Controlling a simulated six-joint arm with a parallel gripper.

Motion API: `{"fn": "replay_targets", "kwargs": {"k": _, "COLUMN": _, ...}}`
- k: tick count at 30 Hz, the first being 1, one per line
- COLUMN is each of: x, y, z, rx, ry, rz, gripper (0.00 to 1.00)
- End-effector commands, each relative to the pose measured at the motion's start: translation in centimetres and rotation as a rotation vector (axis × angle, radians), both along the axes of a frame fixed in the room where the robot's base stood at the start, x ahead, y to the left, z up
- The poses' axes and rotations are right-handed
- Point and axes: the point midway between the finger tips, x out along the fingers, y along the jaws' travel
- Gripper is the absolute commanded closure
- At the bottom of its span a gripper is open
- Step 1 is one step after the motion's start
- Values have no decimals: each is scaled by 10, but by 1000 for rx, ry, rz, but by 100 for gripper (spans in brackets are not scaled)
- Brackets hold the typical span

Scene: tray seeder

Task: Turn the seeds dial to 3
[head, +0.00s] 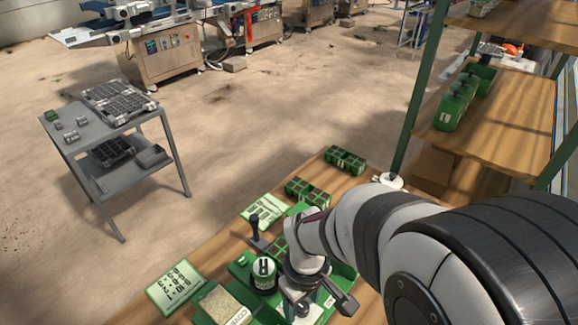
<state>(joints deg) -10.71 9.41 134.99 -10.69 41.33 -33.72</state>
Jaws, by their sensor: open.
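The green tray seeder (243,262) stands on the wooden bench at the bottom middle of the head view. My gripper (325,302) is over its right side, pointing down, with its fingers apart and nothing seen between them. A round green part with a white top and a dark mark (264,268) sits just left of my gripper; I cannot tell whether it is the seeds dial. No dial number can be read. My gripper and wrist hide part of the seeder.
A black-handled lever (256,232) rises behind the round part. Printed cards (176,284) and a bin marked COVER (224,305) are at the left. Green cell trays (345,159) lie farther back. A green-posted shelf (500,85) stands at right.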

Motion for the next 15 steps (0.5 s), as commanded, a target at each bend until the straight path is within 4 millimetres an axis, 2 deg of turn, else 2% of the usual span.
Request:
{"fn": "replay_targets", "kwargs": {"k": 2, "x": 0, "y": 0, "z": 0, "rx": 0, "ry": 0, "rz": 0, "gripper": 37}}
{"fn": "replay_targets", "kwargs": {"k": 12, "x": 0, "y": 0, "z": 0, "rx": 0, "ry": 0, "rz": 0, "gripper": 96}}
{"fn": "replay_targets", "kwargs": {"k": 13, "x": 0, "y": 0, "z": 0, "rx": 0, "ry": 0, "rz": 0, "gripper": 100}}
{"fn": "replay_targets", "kwargs": {"k": 15, "x": 0, "y": 0, "z": 1, "rx": 0, "ry": 0, "rz": 0, "gripper": 100}}
